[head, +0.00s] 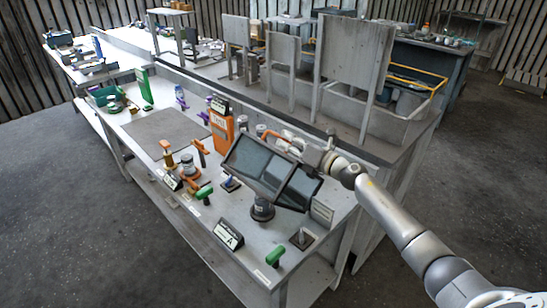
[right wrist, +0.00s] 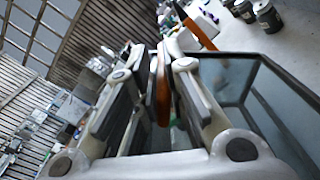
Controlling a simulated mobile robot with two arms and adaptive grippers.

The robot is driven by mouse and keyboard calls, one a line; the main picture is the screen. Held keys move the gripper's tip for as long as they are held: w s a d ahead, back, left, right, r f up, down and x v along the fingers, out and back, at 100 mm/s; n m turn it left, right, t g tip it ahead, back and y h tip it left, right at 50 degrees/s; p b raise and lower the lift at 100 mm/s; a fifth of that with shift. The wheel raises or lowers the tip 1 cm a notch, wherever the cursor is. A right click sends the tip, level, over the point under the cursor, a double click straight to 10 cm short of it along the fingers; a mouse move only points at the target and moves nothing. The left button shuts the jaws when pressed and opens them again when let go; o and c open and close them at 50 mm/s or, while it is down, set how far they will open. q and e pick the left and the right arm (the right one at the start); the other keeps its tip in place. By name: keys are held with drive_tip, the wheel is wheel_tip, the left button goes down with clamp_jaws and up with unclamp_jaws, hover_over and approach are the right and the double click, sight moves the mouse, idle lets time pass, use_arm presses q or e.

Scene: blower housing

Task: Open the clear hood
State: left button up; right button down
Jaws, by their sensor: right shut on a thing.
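The clear hood (head: 256,164) is a dark-framed box with see-through grey panels, near the middle of the head view. It sits tilted over the table, above a dark round base (head: 262,209). An orange handle (head: 273,135) shows at its upper edge. My right gripper (head: 297,145) reaches it from the right and is shut on the handle. In the right wrist view the orange handle (right wrist: 163,88) stands between the fingers, and the hood (right wrist: 262,95) lies just to the right of them. The fingers hide part of the handle. My left gripper is not in view.
The white workbench (head: 190,205) carries an orange box (head: 221,134), green-handled tools (head: 276,255) and a sign marked A (head: 228,235) close to the hood. A grey mat (head: 160,135) is bare. Tall grey panels (head: 352,62) stand behind the bench.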

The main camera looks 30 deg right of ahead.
drive_tip(key=w+d+m+b, duration=0.3)
drive_tip(key=d+m, duration=0.1)
drive_tip(key=d, duration=0.4)
drive_tip(key=shift+d+f, duration=0.3)
drive_tip(key=c, duration=1.7)
unclamp_jaws()
drive_tip(key=shift+c, duration=0.2)
drive_tip(key=shift+o, duration=1.1)
drive_tip(key=shift+d, duration=0.1)
drive_tip(key=shift+s, duration=0.1)
drive_tip(key=v, duration=1.2)
